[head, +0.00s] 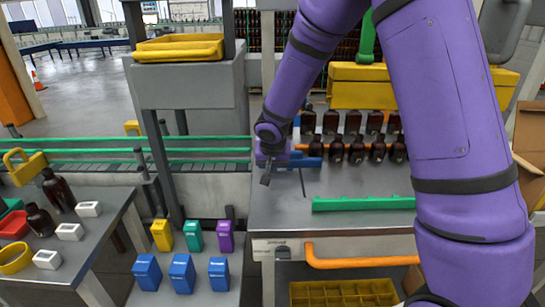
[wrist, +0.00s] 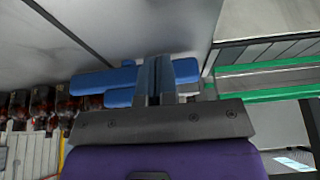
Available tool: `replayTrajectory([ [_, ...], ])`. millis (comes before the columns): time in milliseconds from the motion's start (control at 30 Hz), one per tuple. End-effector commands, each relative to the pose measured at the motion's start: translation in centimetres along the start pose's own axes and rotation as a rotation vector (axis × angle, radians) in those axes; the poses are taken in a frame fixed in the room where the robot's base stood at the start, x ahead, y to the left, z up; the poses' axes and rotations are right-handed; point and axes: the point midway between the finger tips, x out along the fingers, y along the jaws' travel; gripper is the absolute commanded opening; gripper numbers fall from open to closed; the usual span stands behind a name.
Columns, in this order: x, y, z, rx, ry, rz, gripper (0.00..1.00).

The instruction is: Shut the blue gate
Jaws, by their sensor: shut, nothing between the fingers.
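The blue gate (head: 306,163) is a low blue bar on the grey table, at the left end of the rows of amber bottles (head: 357,150). In the wrist view its blue parts (wrist: 100,81) show on both sides of my fingers, which hide the middle. My gripper (head: 265,180) points down at the table's left side, just left of the gate in the head view. In the wrist view the fingers (wrist: 153,80) are shut together with nothing between them. I cannot tell whether they touch the gate.
A green rail (head: 363,203) lies along the table front, with bare table left of it. A green-edged conveyor (head: 200,150) runs off to the left. A grey post stand with a yellow tray (head: 180,48) stands left of my arm. My arm hides the table's right part.

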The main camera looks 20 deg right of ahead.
Motion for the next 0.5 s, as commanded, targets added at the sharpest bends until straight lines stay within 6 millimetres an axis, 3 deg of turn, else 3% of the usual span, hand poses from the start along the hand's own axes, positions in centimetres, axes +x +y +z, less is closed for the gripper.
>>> replayTrajectory([
  [200,0.9,0.1,-2.5,0.003,0.000,0.001,0.00],
  [500,1.4,0.0,-3.8,0.001,0.001,0.000,0.00],
])
